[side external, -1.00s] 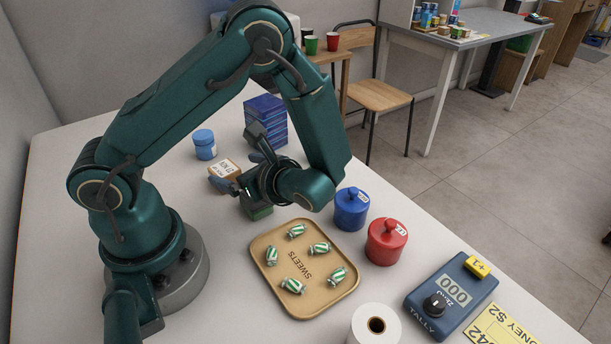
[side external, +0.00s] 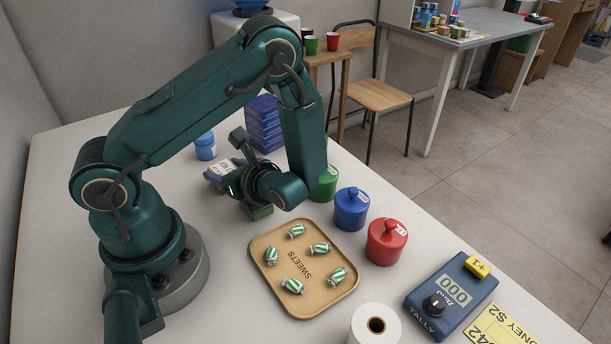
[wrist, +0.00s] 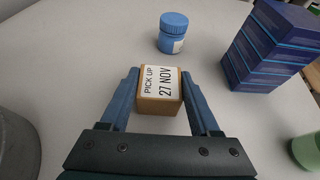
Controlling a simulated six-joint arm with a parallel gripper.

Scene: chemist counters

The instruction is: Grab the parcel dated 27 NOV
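The parcel (wrist: 160,92) is a small brown box with a white label reading "PICK UP 27 NOV" in the wrist view. In the side view its pale label (side external: 224,166) shows partly behind my gripper (side external: 218,176). My gripper (wrist: 160,84) is open, with one blue finger on each side of the parcel. Narrow gaps seem to show between the fingers and the box sides. The parcel appears to rest on the counter (wrist: 80,50).
A blue jar (wrist: 173,33) stands beyond the parcel. A stack of dark blue boxes (wrist: 273,45) stands to its right. Green (side external: 324,183), blue (side external: 350,209) and red (side external: 387,242) lidded pots stand in a row. A sweets tray (side external: 262,292) lies nearer.

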